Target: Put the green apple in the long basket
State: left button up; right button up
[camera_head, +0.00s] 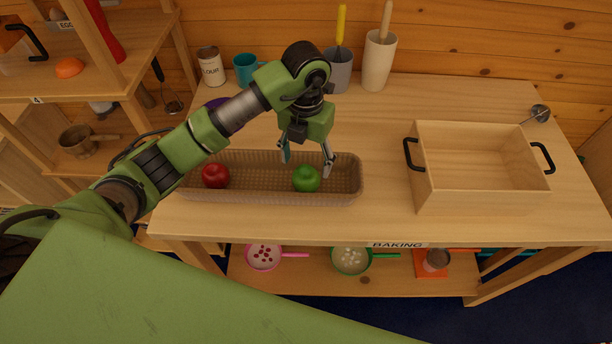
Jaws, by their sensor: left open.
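A green apple (306,179) sits inside the long basket (345,182), in its right half. A red apple (215,176) sits in the same basket, toward its left end. The basket is a long, low, brown woven one on the wooden table. My left gripper (307,160) is open, its fingers pointing down just above and behind the green apple. I cannot tell whether a fingertip touches it. My left arm passes over the basket's left part and hides some of its back rim. My right gripper is out of view.
An empty wooden crate (430,195) with black handles stands on the right of the table (385,140). A can (211,66), a teal mug (246,70) and utensil holders (378,62) stand along the back. A shelf unit (75,98) is at the left.

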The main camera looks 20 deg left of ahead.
aim_at(306, 174)
pick_arm(q)
jog(key=shift+r+b, duration=0.3)
jog(key=shift+r, duration=2)
jog(key=shift+s+f, duration=0.1)
jog(key=shift+f, duration=0.05)
